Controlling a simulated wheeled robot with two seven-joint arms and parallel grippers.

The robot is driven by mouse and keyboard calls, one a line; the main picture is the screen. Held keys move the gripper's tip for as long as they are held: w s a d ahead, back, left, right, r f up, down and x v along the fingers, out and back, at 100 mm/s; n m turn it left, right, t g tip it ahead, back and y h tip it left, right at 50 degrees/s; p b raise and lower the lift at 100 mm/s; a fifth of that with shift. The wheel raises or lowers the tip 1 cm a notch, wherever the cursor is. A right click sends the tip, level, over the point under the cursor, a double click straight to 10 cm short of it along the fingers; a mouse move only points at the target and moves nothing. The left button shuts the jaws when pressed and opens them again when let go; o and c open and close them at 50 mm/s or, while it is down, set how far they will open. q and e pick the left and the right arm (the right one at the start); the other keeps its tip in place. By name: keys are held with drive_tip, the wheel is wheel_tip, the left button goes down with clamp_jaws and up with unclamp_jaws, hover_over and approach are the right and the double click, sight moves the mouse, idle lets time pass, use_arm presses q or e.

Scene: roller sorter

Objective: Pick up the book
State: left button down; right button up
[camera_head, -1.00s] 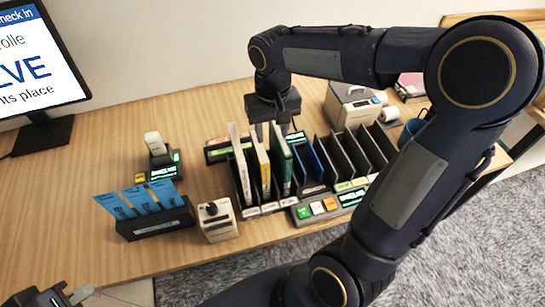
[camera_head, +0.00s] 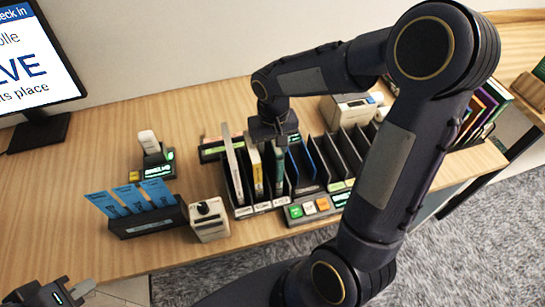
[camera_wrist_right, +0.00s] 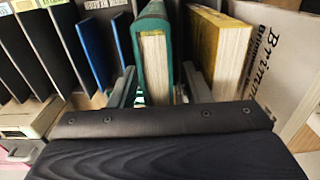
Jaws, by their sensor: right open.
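A green book (camera_head: 279,172) stands upright in a slot of the black rack, right of a yellow book (camera_head: 256,172) and a tall pale book (camera_head: 233,168). My right gripper (camera_head: 268,147) is low over the rack. In the right wrist view the green book (camera_wrist_right: 155,60) stands between the two fingers of the right gripper (camera_wrist_right: 160,92), which are open with a small gap on each side. The yellow book (camera_wrist_right: 222,45) is right of the right finger. My left gripper (camera_head: 70,291) is at the bottom left, away from the rack; its opening is unclear.
Several black slot dividers (camera_head: 352,150) stand right of the green book. In front are a button panel (camera_head: 318,207) and a small joystick box (camera_head: 209,218). A card holder (camera_head: 150,218) stands left. A white machine (camera_head: 346,108) is behind. Open table lies at left.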

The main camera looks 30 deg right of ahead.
clamp_jaws()
drive_tip(key=shift+r, duration=0.15)
idle(0.4)
